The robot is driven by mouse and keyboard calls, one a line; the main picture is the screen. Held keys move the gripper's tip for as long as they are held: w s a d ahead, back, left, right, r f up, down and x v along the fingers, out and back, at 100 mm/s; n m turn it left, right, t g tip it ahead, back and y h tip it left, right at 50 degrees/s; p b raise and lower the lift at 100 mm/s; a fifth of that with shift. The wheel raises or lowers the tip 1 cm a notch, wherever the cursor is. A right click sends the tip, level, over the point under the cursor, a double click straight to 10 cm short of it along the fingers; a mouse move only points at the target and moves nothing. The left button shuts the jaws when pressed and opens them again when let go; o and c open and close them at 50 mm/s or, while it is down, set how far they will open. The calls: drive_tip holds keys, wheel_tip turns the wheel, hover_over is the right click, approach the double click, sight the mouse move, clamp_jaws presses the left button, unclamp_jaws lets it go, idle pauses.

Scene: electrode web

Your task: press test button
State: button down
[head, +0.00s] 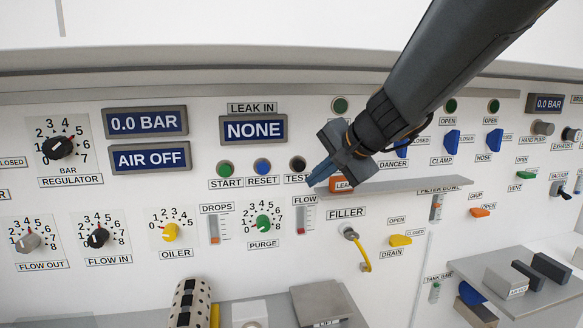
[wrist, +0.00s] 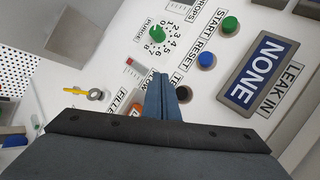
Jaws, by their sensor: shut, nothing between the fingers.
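The black test button (head: 298,164) sits on the white panel at the right end of a row with the green start button (head: 225,168) and the blue reset button (head: 263,166). Its TEST label is partly hidden behind my fingers. My gripper (head: 314,181) is shut and empty, with its blue fingertips just below and right of the test button in the head view. In the wrist view the test button (wrist: 184,94) shows right beside the shut fingers (wrist: 161,88). I cannot tell whether the fingertips touch the panel.
An orange LEAK switch (head: 341,184) is beneath my gripper, above a narrow grey ledge (head: 400,186). The display above the buttons (head: 253,129) reads NONE.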

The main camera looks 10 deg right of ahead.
approach(298, 171)
drive_tip(key=shift+w+a+f, duration=0.3)
drive_tip(key=shift+w+f, duration=0.05)
drive_tip(key=shift+f, duration=0.35)
drive_tip(key=shift+w+a+f, duration=0.35)
drive_tip(key=shift+w+f, duration=0.05)
drive_tip(key=shift+f, duration=0.3)
drive_tip(key=shift+w+a+f, duration=0.3)
drive_tip(key=shift+w+f, duration=0.05)
drive_tip(key=shift+f, duration=0.35)
idle(0.4)
drive_tip(key=shift+w, duration=0.4)
drive_tip(key=shift+w, duration=0.8)
idle(0.9)
drive_tip(key=shift+s, duration=1.2)
drive_tip(key=s+b, duration=0.1)
drive_tip(key=s, duration=0.4)
